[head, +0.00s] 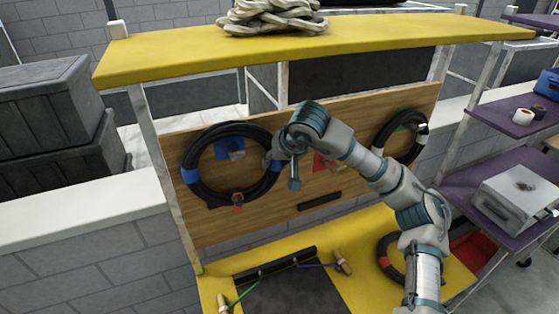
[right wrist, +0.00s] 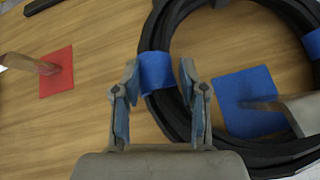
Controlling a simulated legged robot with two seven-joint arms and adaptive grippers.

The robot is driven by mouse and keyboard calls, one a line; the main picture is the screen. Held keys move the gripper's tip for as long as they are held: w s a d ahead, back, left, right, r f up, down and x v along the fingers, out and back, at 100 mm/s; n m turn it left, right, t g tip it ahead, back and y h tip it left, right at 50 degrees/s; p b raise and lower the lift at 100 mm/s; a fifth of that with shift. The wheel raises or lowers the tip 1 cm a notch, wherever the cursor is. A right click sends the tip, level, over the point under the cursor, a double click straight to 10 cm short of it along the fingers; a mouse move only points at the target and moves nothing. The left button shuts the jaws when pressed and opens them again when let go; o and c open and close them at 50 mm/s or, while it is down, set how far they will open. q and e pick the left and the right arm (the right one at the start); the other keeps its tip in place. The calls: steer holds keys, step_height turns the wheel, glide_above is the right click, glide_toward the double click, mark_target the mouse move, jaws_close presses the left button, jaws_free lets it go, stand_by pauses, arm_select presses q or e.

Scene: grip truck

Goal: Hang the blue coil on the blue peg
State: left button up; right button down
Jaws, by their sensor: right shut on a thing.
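The blue coil (head: 194,178) is a black ring with blue bands, upright at the left of the wooden board. The blue square (head: 228,141) with the blue peg (head: 237,155) shows inside its ring. In the right wrist view the blue peg (right wrist: 285,106) sticks out through the ring's opening; whether the coil rests on it I cannot tell. My right gripper (head: 276,163) is at the coil's right side. In the right wrist view its fingers (right wrist: 160,85) are shut around a blue band (right wrist: 157,72) of the coil. My left gripper is not in view.
A red square with a peg (right wrist: 55,72) is beside the coil. A black coil (head: 420,145) hangs at the board's right. A coil with red bands (head: 384,266) lies on the yellow bench (head: 375,225). A yellow shelf (head: 170,55) overhangs the board.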

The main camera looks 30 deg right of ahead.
steer(key=shift+w+d+f+b, duration=0.15)
steer(key=shift+f+b, duration=0.15)
steer(key=shift+f, duration=0.25)
steer(key=shift+w+a+f+b, duration=0.1)
steer(key=shift+f+b, duration=0.15)
steer(key=shift+f, duration=0.4)
steer(key=c, duration=0.6)
jaws_free()
steer(key=shift+o, duration=0.2)
steer(key=shift+f, duration=0.2)
steer(key=v, duration=1.2)
